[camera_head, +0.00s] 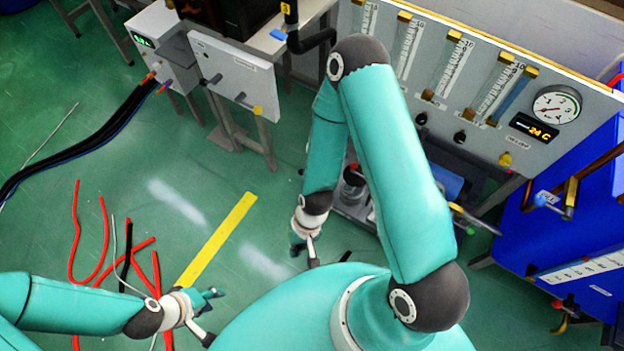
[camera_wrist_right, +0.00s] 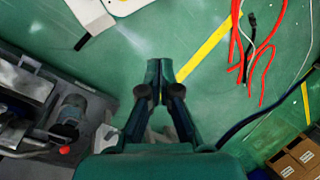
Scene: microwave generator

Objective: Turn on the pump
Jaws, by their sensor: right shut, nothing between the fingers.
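In the wrist view, a machine with a grey cylindrical motor (camera_wrist_right: 72,112) and a red knob (camera_wrist_right: 65,149) stands at the left; it may be the pump, but I cannot be sure. In the head view, machinery (camera_head: 352,190) shows low under the gauge panel, partly hidden by my right arm. My right gripper (camera_head: 305,258) hangs over the floor left of that machinery. In the wrist view its fingers (camera_wrist_right: 160,85) are together and empty, apart from the machine. My left gripper (camera_head: 212,316) is at the lower left over the floor, fingers apart and empty.
The panel with flow tubes (camera_head: 450,60), a round gauge (camera_head: 556,105) and knobs stands at the upper right. A blue cabinet (camera_head: 570,240) is at right. A white box (camera_head: 235,75) is at upper left. Red cables (camera_head: 100,240) and yellow tape (camera_head: 220,240) lie on the green floor.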

